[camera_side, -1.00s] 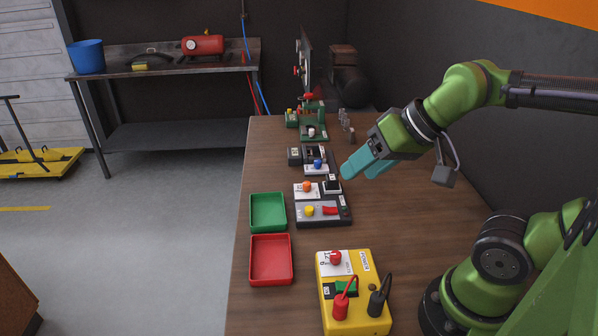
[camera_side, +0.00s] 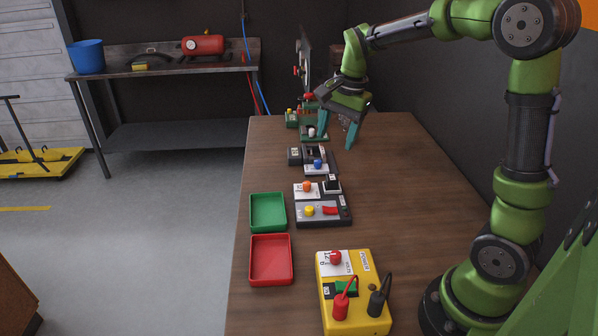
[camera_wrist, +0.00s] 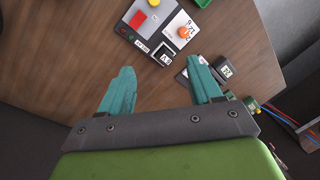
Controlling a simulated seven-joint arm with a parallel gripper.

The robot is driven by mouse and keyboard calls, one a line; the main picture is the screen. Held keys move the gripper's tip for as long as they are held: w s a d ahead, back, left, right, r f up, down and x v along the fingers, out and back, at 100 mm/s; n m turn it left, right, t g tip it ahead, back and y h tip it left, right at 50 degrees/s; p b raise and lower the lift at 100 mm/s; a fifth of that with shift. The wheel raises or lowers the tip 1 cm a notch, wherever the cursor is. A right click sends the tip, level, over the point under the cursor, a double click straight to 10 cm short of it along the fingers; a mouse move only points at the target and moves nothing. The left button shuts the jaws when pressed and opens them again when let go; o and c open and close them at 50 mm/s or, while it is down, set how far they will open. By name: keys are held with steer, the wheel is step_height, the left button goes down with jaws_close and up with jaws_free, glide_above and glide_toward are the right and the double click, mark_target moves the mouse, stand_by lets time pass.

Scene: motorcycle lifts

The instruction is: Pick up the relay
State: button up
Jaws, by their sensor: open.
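My gripper (camera_side: 338,127) is open and empty above the far part of the wooden bench, fingers pointing down. Its two teal fingers also stand well apart in the wrist view (camera_wrist: 161,70). A small black labelled block, seemingly a relay (camera_side: 332,186), sits beside the orange button, nearer the camera than my gripper. It also shows in the wrist view (camera_wrist: 164,57), beyond the fingertips. A second dark labelled block (camera_side: 295,156) stands left of the blue-button unit; a labelled block also appears at right in the wrist view (camera_wrist: 224,69). I cannot tell which is meant.
A green tray (camera_side: 252,212) and a red tray (camera_side: 254,260) lie along the bench's left edge. A yellow power box (camera_side: 356,263) with red and black leads stands in front. Green units (camera_side: 313,133) stand at the far end. The bench's right side is clear.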

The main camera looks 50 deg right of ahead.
mark_target(332, 177)
steer(key=w+d+m+g, duration=0.2)
steer(key=w+d+m, duration=0.25)
steer(key=m, duration=0.65)
steer(key=shift+h, duration=0.3)
steer(key=f, duration=1.6)
steer(key=shift+s+d+f, duration=0.25)
steer(key=shift+d+f, duration=0.1)
steer(key=shift+d, duration=0.05)
jaws_close()
steer(key=shift+r, duration=0.1)
steer(key=shift+r, duration=0.1)
